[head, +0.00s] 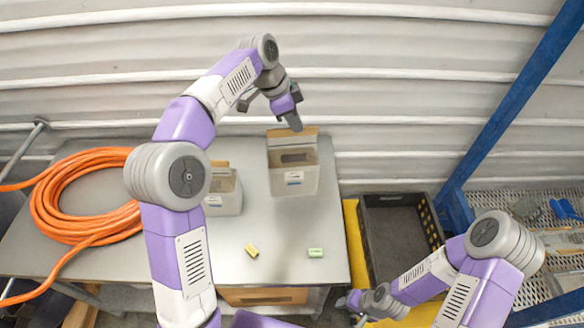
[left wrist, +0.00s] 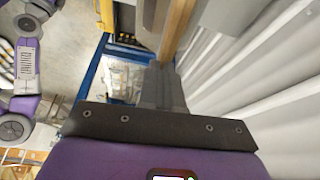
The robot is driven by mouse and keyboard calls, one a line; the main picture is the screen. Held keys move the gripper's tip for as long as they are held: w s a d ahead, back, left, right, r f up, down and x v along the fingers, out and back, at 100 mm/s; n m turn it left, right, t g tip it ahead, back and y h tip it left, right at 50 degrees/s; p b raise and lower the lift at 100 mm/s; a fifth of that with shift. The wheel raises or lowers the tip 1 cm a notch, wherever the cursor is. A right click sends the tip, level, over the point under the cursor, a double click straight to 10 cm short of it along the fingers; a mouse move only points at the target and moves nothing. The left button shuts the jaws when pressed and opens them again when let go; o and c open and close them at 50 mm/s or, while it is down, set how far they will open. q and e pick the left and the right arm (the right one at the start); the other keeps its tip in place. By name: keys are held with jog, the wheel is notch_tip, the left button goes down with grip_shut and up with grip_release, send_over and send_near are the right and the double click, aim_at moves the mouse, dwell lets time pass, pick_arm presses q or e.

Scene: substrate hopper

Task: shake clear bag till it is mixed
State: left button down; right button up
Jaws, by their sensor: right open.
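I cannot make out a clear bag in either view. My right gripper (head: 352,304) is open, low at the front, right of the table's front corner. A second, smaller pale box (head: 222,196) stands left of the first.
A coiled orange hose (head: 70,200) covers the table's left side. A small yellow block (head: 252,251) and a small green block (head: 316,253) lie near the front of the grey table (head: 185,258). A black crate (head: 398,240) stands right of it. A blue post (head: 510,100) rises at right.

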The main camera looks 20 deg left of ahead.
pick_arm(q)
jog(key=shift+f, duration=0.5)
notch_tip(320, 180, up, 10)
jog(key=shift+f, duration=5.05)
